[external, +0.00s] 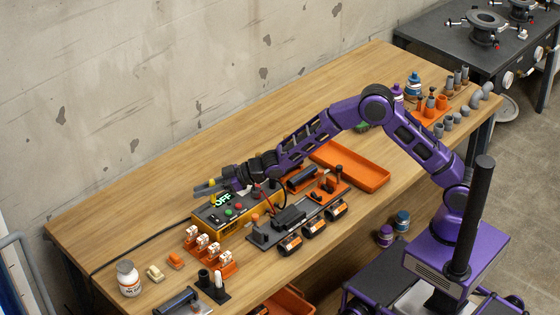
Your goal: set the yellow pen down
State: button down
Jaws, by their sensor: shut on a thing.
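My gripper (205,187) is at the end of the purple arm, stretched to the left over the table, above the left end of a yellow control box. It is shut on the yellow pen (213,198), which shows as small yellow bits above and below the fingers. The pen looks roughly upright. Its lower end is close to the box, and I cannot tell whether it touches anything. The wooden table (130,225) is bare to the left of the gripper.
The yellow control box (238,217) has an OFF display and coloured buttons. A black cable (140,249) crosses the left. The table's back left is clear.

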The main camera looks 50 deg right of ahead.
jog(key=w+d+m+t+h, duration=0.1)
jog(key=w+d+m+h, duration=0.15)
jog(key=d, duration=0.95)
jog(key=w+d+m+t+h, duration=0.1)
jog(key=w+d, duration=0.3)
jog(key=d, duration=0.8)
jog(key=w+d+m+t+h, duration=0.15)
jog(key=w+d, duration=0.25)
jog(key=d, duration=0.8)
jog(key=s+d+m+h+p, duration=0.1)
jog(key=s+d+m+h, duration=0.25)
jog(key=d, duration=1.15)
jog(key=s+d+m+h+p, duration=0.1)
jog(key=s+d+m+h, duration=0.2)
jog(key=d, duration=1.3)
jog(key=shift+n+t+y, duration=0.25)
jog(key=shift+n+t, duration=0.2)
jog(key=shift+n, duration=0.1)
jog(key=shift+s+f+b, duration=0.2)
jog(key=shift+s+f, duration=0.05)
jog(key=shift+f, duration=1.45)
jog(key=shift+s+f+b, duration=0.25)
jog(key=shift+f, duration=1.4)
jog(key=shift+s+f+b, duration=0.2)
jog(key=shift+s+f, duration=0.05)
jog(key=shift+f, duration=1.45)
